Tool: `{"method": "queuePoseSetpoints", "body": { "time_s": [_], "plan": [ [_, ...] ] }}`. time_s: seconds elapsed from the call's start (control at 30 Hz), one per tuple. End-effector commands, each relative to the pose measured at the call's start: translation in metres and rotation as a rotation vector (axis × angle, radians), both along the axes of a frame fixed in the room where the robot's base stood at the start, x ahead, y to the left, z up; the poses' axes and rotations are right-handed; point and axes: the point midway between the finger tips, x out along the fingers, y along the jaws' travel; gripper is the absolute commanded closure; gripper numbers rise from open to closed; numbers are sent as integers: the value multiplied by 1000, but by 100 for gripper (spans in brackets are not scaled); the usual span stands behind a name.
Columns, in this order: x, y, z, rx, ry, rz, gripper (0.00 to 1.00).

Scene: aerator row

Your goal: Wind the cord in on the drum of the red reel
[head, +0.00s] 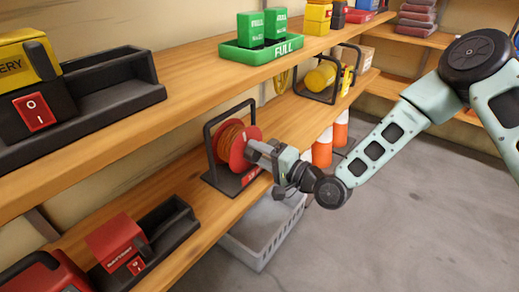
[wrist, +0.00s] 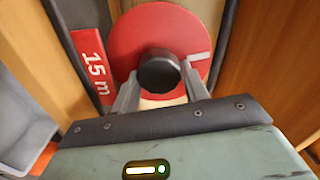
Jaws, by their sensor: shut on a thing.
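The red reel (head: 236,145) stands in a dark frame on the lower shelf in the head view, with orange-brown cord on its drum. In the wrist view the red flange (wrist: 147,30) faces me, with a white mark at its right and a dark round knob (wrist: 159,72) in front of it. My gripper (head: 262,153) reaches the reel from the right. In the wrist view its fingers (wrist: 160,88) are on either side of the knob and shut on it. The far side of the drum is hidden.
A red "15 m" label (wrist: 91,66) lies on the reel's base. A grey crate (head: 262,232) is below the shelf. A yellow reel (head: 320,77) stands farther back on the same shelf. A black tray (head: 165,235) is nearer.

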Motion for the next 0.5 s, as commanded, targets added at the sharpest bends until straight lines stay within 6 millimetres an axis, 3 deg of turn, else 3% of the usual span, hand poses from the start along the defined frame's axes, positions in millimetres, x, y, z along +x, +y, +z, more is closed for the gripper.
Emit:
{"method": "queuePoseSetpoints", "body": {
  "time_s": [0.5],
  "plan": [
    [-1,0,-2,122,160,2,78]
  ]
}}
